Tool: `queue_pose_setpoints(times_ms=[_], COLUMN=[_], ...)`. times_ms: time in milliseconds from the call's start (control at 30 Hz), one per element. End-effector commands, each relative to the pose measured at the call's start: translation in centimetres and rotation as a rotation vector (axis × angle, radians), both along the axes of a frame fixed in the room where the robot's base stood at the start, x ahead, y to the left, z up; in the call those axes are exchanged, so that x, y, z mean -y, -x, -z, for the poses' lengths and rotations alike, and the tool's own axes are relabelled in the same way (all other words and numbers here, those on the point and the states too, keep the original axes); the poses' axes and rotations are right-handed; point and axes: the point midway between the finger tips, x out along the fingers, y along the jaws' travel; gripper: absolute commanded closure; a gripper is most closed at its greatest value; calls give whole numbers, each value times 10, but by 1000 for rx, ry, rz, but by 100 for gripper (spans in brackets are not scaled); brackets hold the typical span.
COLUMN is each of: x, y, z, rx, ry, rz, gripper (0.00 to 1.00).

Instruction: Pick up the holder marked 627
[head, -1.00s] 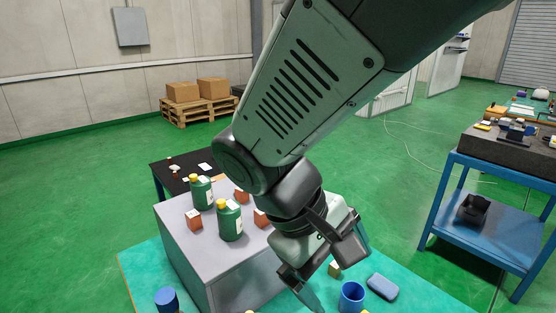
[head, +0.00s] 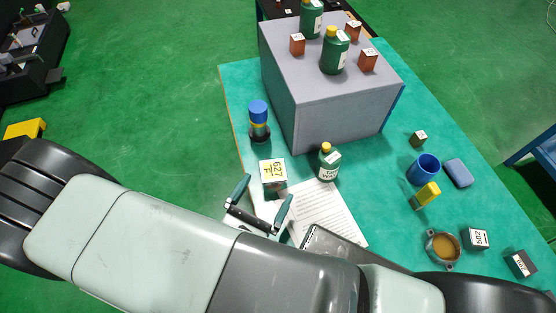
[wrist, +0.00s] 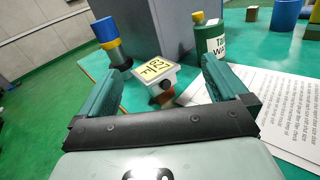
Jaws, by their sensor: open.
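The holder marked 627 (head: 273,172) has a pale square top with a yellow label and stands on the teal mat, at the edge of a printed sheet. In the wrist view the holder (wrist: 156,70) shows ahead, between the fingers, with its label upside down and a darker part below. My gripper (head: 269,188) is open and empty, its two green fingers pointing towards the holder. In the wrist view my gripper (wrist: 161,72) has its fingers spread to either side. I cannot tell whether the fingertips reach past the holder's near side.
A blue-capped dark cylinder (head: 259,122) and a green bottle (head: 327,162) stand close behind the holder. The grey block (head: 340,112) rises beyond. A blue cup (head: 423,170), a holder marked 502 (head: 476,239) and another dark holder (head: 520,264) are at right.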

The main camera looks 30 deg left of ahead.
Motion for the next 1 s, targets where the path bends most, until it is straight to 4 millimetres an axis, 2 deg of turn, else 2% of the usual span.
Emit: queue_pose_setpoints(times_ms=[33,100,233,467,733,1000], x=[0,-1,-2,-7,-14,-16], y=[8,14,15,-9,-46,-55], z=[11,21,28,28,28,28], rx=[7,12,15,14,15,13], ry=[29,50,65,65,64,65], rz=[-59,-115,-156,-155,-153,-154], gripper=[0,0,0,0,0,0])
